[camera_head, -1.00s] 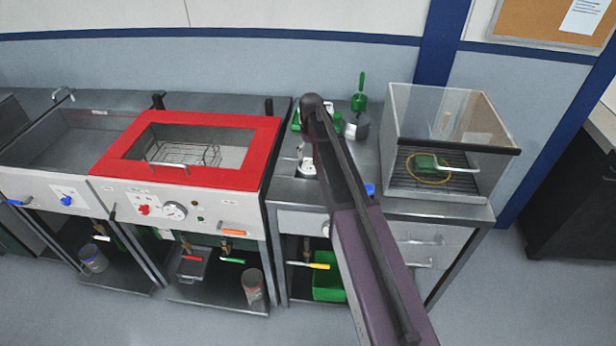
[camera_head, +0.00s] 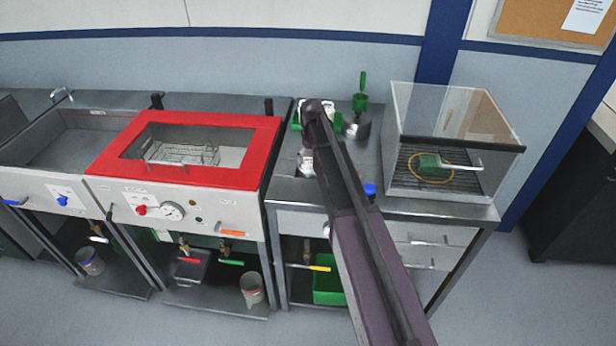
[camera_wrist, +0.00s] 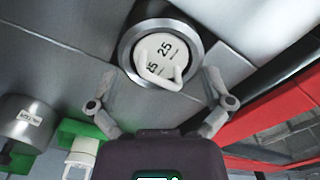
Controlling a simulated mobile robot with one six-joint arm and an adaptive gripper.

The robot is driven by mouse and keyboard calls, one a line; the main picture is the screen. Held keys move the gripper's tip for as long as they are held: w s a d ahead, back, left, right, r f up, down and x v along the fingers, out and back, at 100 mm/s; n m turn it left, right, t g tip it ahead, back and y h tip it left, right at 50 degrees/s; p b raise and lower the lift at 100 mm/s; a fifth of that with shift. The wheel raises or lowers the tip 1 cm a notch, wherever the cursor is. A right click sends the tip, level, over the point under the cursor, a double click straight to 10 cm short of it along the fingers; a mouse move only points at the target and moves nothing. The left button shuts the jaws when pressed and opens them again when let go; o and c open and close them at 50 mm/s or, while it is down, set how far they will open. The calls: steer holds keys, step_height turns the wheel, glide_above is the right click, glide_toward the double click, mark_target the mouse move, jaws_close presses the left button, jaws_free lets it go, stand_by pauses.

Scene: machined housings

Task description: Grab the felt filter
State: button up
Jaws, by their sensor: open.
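In the wrist view a white disc marked "25" (camera_wrist: 152,52), with a raised white loop on it, sits inside a round metal ring (camera_wrist: 126,45). It looks like the felt filter, but I cannot read a name on it. My gripper (camera_wrist: 160,76) is open and empty, with one finger on each side of the disc and ring, apart from the disc. In the head view my arm covers much of this part of the counter. The gripper and disc cannot be told apart clearly there.
A labelled metal pot (camera_wrist: 22,122) and a green holder with a white piece (camera_wrist: 82,145) stand at the wrist view's left. In the head view a red-framed tank (camera_head: 235,178) lies left and a clear box (camera_head: 440,125) right.

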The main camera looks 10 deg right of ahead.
mark_target(310, 169)
steer(key=shift+f+b, duration=0.85)
steer(key=shift+f, duration=0.3)
steer(key=shift+s+r, duration=0.1)
jaws_close()
